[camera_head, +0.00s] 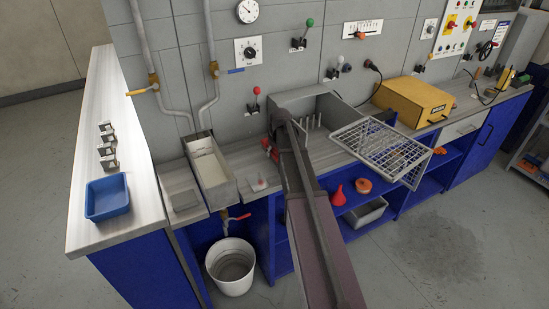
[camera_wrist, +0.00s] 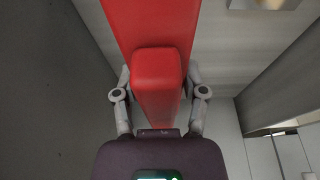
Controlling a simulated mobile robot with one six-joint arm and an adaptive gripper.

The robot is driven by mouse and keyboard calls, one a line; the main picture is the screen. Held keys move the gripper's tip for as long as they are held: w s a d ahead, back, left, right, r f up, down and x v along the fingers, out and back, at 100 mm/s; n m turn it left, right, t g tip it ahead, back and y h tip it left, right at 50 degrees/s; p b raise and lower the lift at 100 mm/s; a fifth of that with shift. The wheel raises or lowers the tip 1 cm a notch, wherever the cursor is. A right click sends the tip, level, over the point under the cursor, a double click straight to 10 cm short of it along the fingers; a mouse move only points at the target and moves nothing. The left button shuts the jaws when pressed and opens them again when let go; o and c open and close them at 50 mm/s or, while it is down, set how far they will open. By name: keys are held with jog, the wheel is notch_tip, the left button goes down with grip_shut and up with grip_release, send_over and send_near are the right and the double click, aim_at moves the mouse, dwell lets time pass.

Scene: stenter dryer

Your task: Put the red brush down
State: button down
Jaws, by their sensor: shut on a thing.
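The red brush (camera_wrist: 150,25) fills the upper middle of the wrist view, with a thick red block nearest the camera. My gripper (camera_wrist: 158,78) is shut on it, with one finger on each side of the red block. In the head view my arm reaches to the worktop (camera_head: 245,158) in front of the panel wall, and it hides most of my gripper. A small red part (camera_head: 268,148) shows just left of my arm's end; it looks like the brush. Whether the brush touches a surface cannot be told. Its bristles are not visible.
A grey metal box with upright pins (camera_head: 345,112) stands right of my arm's end. A wire rack (camera_head: 382,150) sticks out beside it, then a yellow box (camera_head: 412,100). To the left are a narrow trough (camera_head: 222,190) and a blue tray (camera_head: 108,197). A white bucket (camera_head: 232,280) stands below.

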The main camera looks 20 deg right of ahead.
aim_at(275, 156)
jog(key=shift+w+d+f+b, duration=0.15)
jog(key=shift+w+f+b, duration=0.1)
jog(key=shift+f+b, duration=0.25)
jog(key=shift+w+d+f+b, duration=0.15)
jog(key=shift+w+f+b, duration=0.05)
jog(key=shift+f+b, duration=1.1)
jog(key=shift+f, duration=0.05)
jog(key=shift+f, duration=0.15)
jog(key=shift+c, duration=0.7)
grip_release()
jog(key=shift+r, duration=0.25)
jog(key=p+v, duration=1.1)
jog(key=v, duration=0.1)
jog(key=shift+p, duration=0.3)
jog(key=shift+a, duration=0.1)
